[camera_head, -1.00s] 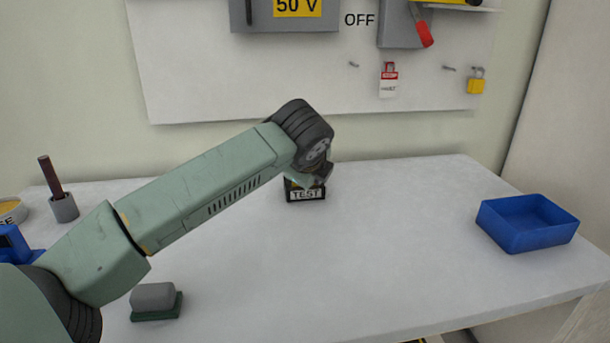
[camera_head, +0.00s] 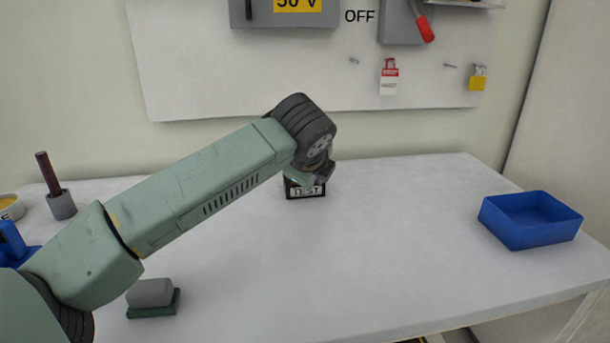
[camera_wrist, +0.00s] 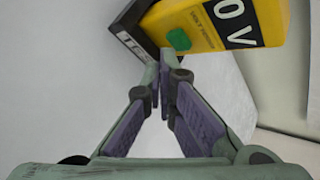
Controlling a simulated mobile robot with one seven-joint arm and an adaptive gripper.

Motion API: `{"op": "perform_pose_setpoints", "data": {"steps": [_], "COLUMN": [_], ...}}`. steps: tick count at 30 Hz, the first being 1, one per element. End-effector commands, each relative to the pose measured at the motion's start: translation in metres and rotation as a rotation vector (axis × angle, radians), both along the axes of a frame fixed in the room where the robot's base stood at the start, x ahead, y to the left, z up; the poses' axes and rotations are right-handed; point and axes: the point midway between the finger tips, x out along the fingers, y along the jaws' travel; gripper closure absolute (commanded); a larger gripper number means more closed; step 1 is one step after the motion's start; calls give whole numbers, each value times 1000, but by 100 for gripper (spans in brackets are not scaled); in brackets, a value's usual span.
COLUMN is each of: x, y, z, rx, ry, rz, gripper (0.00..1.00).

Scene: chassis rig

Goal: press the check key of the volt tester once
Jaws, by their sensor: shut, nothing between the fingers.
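The green check key (camera_wrist: 179,40) is on the tester's face, uncovered in the wrist view. My gripper (camera_wrist: 163,68) is shut and empty, its fingertips close to the key and slightly nearer the camera. I cannot tell whether they touch the tester. In the head view my wrist hides most of the tester.
A blue tray (camera_head: 530,222) stands on the right of the white table. A grey block on a green base (camera_head: 150,296) is at front left, with a brown rod in a grey holder (camera_head: 58,196) farther back. The table's middle is clear.

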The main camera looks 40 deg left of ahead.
Motion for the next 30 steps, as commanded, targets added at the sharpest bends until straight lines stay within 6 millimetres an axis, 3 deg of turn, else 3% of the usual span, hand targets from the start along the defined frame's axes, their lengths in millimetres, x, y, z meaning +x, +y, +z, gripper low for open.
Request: {"op": "perform_pose_setpoints", "data": {"steps": [14,30], "x": [-6,-38], "y": [-6,-40], "z": [-1,-2], "rx": [1,2], "ry": [-1,-1], "rz": [-1,0], "gripper": [100,100]}}
